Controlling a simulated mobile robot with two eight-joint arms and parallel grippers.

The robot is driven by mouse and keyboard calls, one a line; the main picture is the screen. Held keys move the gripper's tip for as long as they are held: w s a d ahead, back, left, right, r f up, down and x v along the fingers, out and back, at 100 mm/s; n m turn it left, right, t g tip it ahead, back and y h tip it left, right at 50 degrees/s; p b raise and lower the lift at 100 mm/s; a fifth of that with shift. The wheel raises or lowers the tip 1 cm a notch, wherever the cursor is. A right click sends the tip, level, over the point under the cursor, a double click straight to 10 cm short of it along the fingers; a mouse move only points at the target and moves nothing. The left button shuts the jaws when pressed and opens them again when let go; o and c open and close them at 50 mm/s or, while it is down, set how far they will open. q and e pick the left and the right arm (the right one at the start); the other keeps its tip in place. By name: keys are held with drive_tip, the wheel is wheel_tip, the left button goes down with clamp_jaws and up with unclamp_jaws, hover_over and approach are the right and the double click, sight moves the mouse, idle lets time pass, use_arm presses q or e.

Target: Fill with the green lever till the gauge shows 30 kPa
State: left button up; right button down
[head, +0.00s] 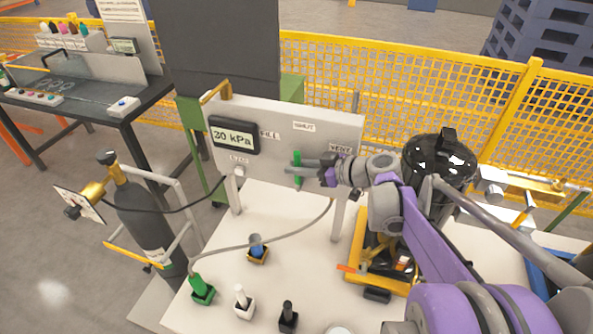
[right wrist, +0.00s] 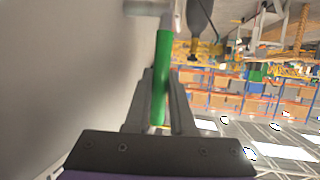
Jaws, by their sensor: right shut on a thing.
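The green lever (head: 297,172) stands roughly upright on the front of the white panel (head: 275,112), between the FILL and VENT labels. My right gripper (head: 298,168) is shut on the green lever. In the right wrist view the lever (right wrist: 162,75) runs between the two fingers (right wrist: 160,105). The gauge (head: 233,135) at the panel's upper left reads 30 kPa. The lever's pivot is partly hidden by my fingers in the head view. My left gripper is not in view.
A hose (head: 285,235) loops below the panel to a green fitting (head: 202,290) on the white table. Blue, white and black fittings stand nearby. A dark gas cylinder (head: 145,215) stands left, a black tank (head: 438,160) right. A yellow mesh fence (head: 400,95) runs behind.

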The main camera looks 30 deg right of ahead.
drive_tip(key=shift+s+t, duration=0.15)
drive_tip(key=shift+t, duration=0.15)
drive_tip(key=c, duration=0.8)
unclamp_jaws()
drive_tip(key=shift+o, duration=0.2)
drive_tip(key=v, duration=1)
drive_tip(key=shift+s+d+b, duration=0.2)
drive_tip(key=shift+d+b, duration=0.1)
